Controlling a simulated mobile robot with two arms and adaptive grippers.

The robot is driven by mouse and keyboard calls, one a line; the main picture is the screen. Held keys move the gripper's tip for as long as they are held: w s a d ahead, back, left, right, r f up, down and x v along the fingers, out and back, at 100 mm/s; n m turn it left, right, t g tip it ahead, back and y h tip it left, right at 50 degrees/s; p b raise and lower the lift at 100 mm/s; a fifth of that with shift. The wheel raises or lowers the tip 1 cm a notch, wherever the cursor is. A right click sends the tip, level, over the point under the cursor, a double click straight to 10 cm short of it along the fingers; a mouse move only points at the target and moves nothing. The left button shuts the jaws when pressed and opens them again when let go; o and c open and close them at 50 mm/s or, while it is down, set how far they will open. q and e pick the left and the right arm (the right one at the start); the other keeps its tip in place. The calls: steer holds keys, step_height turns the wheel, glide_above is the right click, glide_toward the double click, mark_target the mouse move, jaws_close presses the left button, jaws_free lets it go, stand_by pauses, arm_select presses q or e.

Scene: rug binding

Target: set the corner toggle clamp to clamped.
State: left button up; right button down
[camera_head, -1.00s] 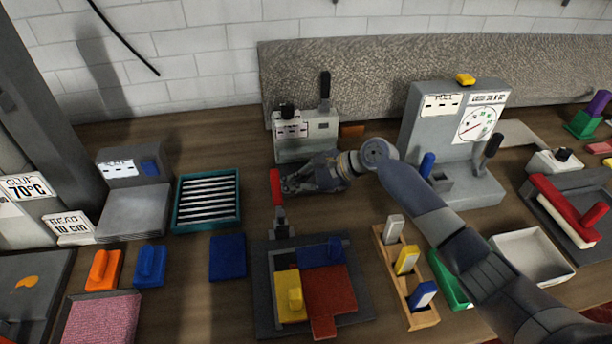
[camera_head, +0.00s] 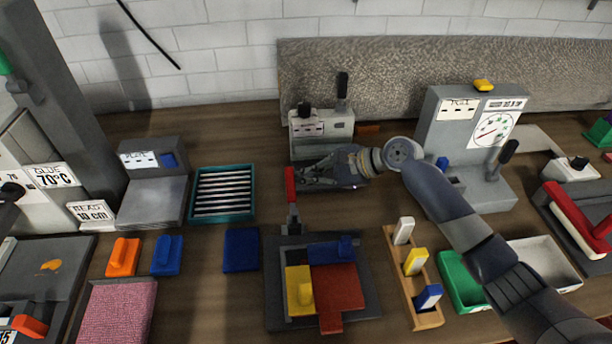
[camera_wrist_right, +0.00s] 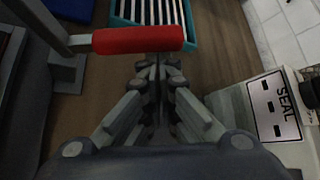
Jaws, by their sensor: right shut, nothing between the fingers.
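The corner toggle clamp has a red handle (camera_head: 291,186) standing upright on a metal lever at the back of a dark grey fixture plate (camera_head: 372,304). My right gripper (camera_head: 300,178) is shut and empty, pointing left, with its fingertips just beside the handle. In the right wrist view the red handle (camera_wrist_right: 138,39) lies across the picture just beyond the shut fingertips (camera_wrist_right: 157,65). I cannot tell whether they touch it. Yellow (camera_head: 299,292), blue (camera_head: 333,249) and red (camera_head: 338,286) pieces sit on the plate in front of the clamp. My left gripper is not in view.
A grey sealing box (camera_head: 322,128) stands just behind my right gripper. A gauge machine (camera_head: 452,135) stands to its right. A teal slatted tray (camera_head: 223,194) lies left of the handle, with bare table between. A wooden rack (camera_head: 428,318) stands right of the fixture.

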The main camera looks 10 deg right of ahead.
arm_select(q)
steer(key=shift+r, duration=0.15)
arm_select(e)
steer(key=shift+r, duration=0.2)
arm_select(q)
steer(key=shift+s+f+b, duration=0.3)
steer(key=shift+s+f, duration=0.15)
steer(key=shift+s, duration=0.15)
arm_select(e)
steer(key=s+r+n+t+y, duration=0.2)
steer(key=s+r+n+t, duration=0.3)
steer(key=s, duration=0.2)
steer(key=shift+r, duration=0.35)
steer(key=shift+a+f, duration=0.1)
